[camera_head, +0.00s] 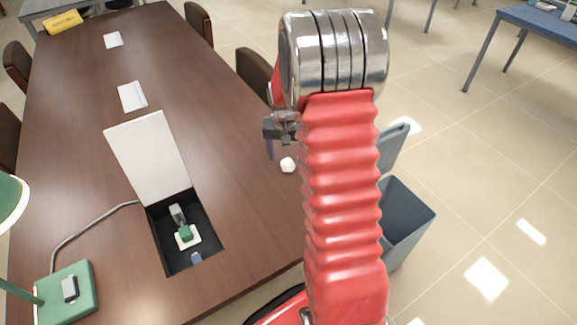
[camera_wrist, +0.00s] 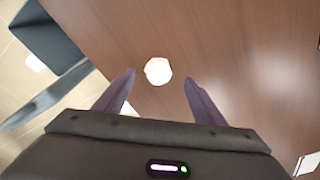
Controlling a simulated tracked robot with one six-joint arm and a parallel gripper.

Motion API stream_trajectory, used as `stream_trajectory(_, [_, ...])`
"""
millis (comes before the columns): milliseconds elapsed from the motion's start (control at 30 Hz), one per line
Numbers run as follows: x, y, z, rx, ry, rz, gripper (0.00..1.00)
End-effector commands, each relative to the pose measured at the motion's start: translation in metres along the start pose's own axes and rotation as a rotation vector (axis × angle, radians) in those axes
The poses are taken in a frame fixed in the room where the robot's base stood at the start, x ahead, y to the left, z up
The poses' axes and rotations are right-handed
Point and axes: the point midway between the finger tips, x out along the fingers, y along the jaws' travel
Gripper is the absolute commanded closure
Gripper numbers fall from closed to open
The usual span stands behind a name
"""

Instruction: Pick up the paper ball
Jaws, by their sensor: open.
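The paper ball (camera_head: 287,165) is small, white and crumpled. It lies on the brown wooden table near its right edge. In the wrist view the ball (camera_wrist: 158,71) sits just beyond the fingertips, roughly centred between them. My gripper (camera_wrist: 158,82) is open and empty, with its two dark purple fingers spread apart. In the head view my gripper (camera_head: 269,150) is partly hidden behind my red arm, above the table and just left of the ball.
An open box (camera_head: 148,152) with a raised white lid is set in the table (camera_head: 235,190). A grey bin (camera_head: 408,222) with its lid up stands on the floor to the right. A green lamp base (camera_head: 72,300) is at lower left. Chairs line the table.

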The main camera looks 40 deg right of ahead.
Motion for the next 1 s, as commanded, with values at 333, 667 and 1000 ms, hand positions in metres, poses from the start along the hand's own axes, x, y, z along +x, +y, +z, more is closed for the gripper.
stream_trajectory(333, [0.004,0.001,0.0,0.001,-0.002,0.001,0.36])
stream_trajectory(667, [0.042,0.004,-0.001,0.001,-0.003,0.001,0.36])
stream_trajectory(1000, [0.052,0.004,-0.002,0.001,0.0,0.0,0.36])
